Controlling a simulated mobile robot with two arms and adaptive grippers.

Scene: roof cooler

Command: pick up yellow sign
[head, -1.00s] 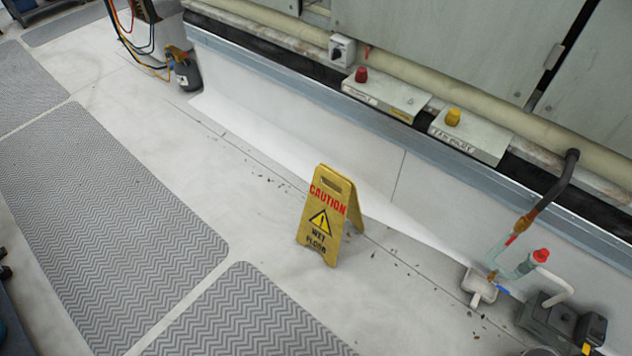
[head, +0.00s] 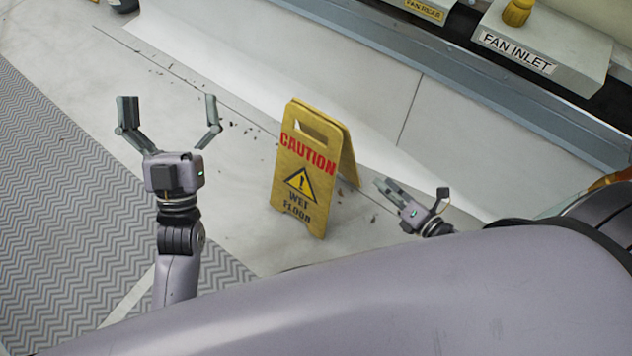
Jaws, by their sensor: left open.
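The yellow caution sign (head: 302,178) stands upright on the pale floor in the middle of the head view, as a folded A-frame with a handle slot near its top. Its front panel reads "CAUTION WET FLOOR". My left gripper (head: 168,108) is open and empty, to the left of the sign and apart from it. My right gripper (head: 412,188) is to the right of the sign, low in the picture. Its fingers are spread apart with nothing between them, and they do not appear to touch the sign. My own arm hides the floor in the lower right.
A grey patterned mat (head: 60,200) covers the floor at the left. A low pale wall with a blue-grey ledge (head: 470,105) runs behind the sign. A box labelled "FAN INLET" (head: 545,45) with a yellow knob sits above the ledge.

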